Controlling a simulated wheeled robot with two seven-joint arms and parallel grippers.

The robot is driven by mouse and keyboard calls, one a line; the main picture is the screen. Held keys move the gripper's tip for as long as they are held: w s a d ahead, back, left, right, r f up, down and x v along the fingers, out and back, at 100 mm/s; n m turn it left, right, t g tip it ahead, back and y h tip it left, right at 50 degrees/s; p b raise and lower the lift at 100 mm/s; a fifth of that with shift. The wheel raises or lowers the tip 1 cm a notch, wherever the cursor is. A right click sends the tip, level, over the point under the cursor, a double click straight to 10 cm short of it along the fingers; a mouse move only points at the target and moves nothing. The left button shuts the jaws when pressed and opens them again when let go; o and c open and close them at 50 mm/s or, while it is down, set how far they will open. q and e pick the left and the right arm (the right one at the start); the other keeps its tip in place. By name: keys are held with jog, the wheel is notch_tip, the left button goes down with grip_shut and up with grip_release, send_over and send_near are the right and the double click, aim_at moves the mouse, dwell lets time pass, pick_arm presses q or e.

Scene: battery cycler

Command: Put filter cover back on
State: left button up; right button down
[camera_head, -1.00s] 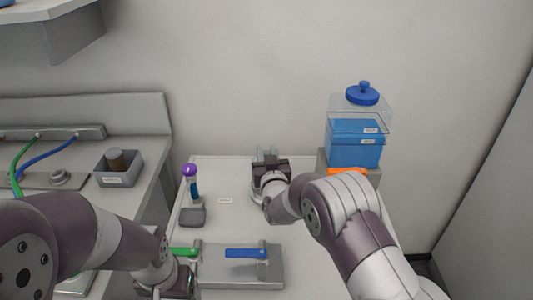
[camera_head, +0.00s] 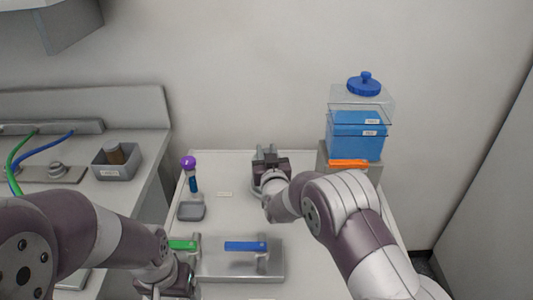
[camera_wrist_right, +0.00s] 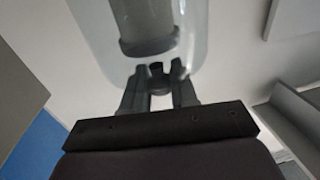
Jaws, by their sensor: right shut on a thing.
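My right gripper (camera_head: 268,158) is at the back of the white table, by the wall. In the right wrist view its two fingers (camera_wrist_right: 158,88) are closed around a small dark knob at the lower end of a clear rounded cover (camera_wrist_right: 95,40). A grey cylinder (camera_wrist_right: 148,22), like a filter element, shows inside the cover. The cover's far end is cut off by the picture, so I cannot tell whether it is seated. My left gripper (camera_head: 172,284) is low at the front left, and its fingertips do not show clearly.
A blue-filled clear tank (camera_head: 355,135) with a blue lid stands at the back right. A panel with a green handle (camera_head: 182,245) and a blue handle (camera_head: 245,246) lies in front. A purple-topped tool (camera_head: 190,170) and a small grey tray (camera_head: 191,212) are at left.

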pick_arm(q)
jog(key=shift+f+b, duration=0.5)
jog(key=shift+f, duration=0.1)
pick_arm(e)
jog(key=shift+f, duration=0.2)
dwell(0.6)
dwell(0.4)
jog(key=shift+c, duration=1.6)
grip_release()
pick_arm(q)
jog(key=shift+r, duration=0.1)
jog(key=shift+r+p, duration=1.85)
jog(key=shift+p, duration=0.1)
pick_arm(e)
jog(key=shift+r, duration=3.55)
grip_shut()
pick_arm(q)
jog(key=shift+f, duration=0.1)
pick_arm(e)
jog(key=shift+f, duration=0.15)
